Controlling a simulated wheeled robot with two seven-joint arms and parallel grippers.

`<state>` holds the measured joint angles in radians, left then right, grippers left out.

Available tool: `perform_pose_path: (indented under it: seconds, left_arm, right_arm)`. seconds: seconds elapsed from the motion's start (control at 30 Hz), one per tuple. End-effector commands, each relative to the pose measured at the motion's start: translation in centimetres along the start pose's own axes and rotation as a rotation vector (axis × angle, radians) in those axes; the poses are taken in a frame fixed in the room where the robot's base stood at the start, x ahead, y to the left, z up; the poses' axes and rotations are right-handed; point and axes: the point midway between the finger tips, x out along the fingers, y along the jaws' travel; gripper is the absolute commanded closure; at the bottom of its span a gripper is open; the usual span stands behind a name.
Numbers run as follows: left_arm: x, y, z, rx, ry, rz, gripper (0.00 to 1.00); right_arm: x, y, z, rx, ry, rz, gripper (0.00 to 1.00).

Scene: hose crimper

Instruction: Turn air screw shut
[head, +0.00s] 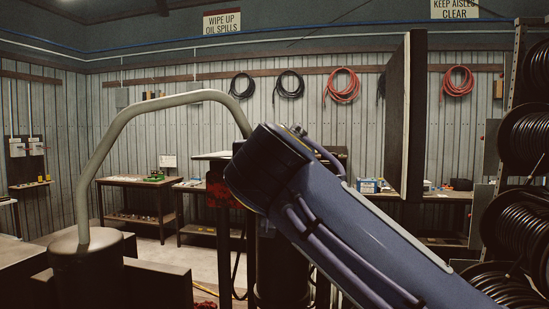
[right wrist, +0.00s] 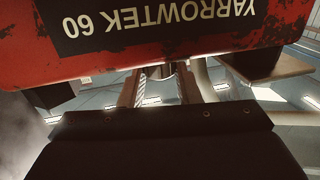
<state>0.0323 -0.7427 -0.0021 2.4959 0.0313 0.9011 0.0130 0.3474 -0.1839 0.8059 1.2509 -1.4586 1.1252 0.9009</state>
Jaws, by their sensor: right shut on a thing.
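The red machine body (right wrist: 190,20), with an upside-down black label reading YARROWTEK 60, fills the top of the right wrist view. My right gripper (right wrist: 161,88) is just below its lower edge, with a finger on each side of a small dark part. This part seems to be the air screw (right wrist: 154,70); it is mostly hidden by the fingers and the red body, so its turn cannot be read. In the head view my blue arm covers the middle and hides the right gripper. A small red patch of the machine (head: 221,192) shows left of the arm. My left gripper is in neither view.
A bent grey pipe (head: 150,104) rises from a dark cylinder (head: 85,270) at the left. A tall dark panel (head: 402,118) stands right of the middle. Hose reels (head: 527,135) line the right edge. A workbench (head: 135,183) stands at the back wall.

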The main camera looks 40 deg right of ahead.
Motion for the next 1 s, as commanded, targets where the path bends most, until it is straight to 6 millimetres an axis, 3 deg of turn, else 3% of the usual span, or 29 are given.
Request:
perform_pose_path:
  seconds: [0.03,0.13,0.6,0.63,0.77,1.0]
  left_arm:
    - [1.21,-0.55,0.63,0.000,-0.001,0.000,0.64]
    - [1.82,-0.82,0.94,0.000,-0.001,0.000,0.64]
    - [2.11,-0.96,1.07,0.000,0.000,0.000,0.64]
    - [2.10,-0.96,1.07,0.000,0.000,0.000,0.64]
    - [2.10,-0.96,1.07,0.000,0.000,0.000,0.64]
    - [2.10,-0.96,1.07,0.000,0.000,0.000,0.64]
  right_arm:
    - [-0.12,0.20,0.66,0.007,0.004,-0.041,0.93]
    - [-0.11,0.38,0.46,0.006,0.004,-0.116,0.93]
    - [0.00,0.47,0.10,0.001,0.004,-0.198,0.93]
    - [0.00,0.47,0.10,0.001,0.004,-0.198,0.69]
    - [0.00,0.48,0.08,0.002,0.004,-0.197,0.52]
    - [-0.01,0.50,0.03,0.002,0.005,-0.197,0.48]
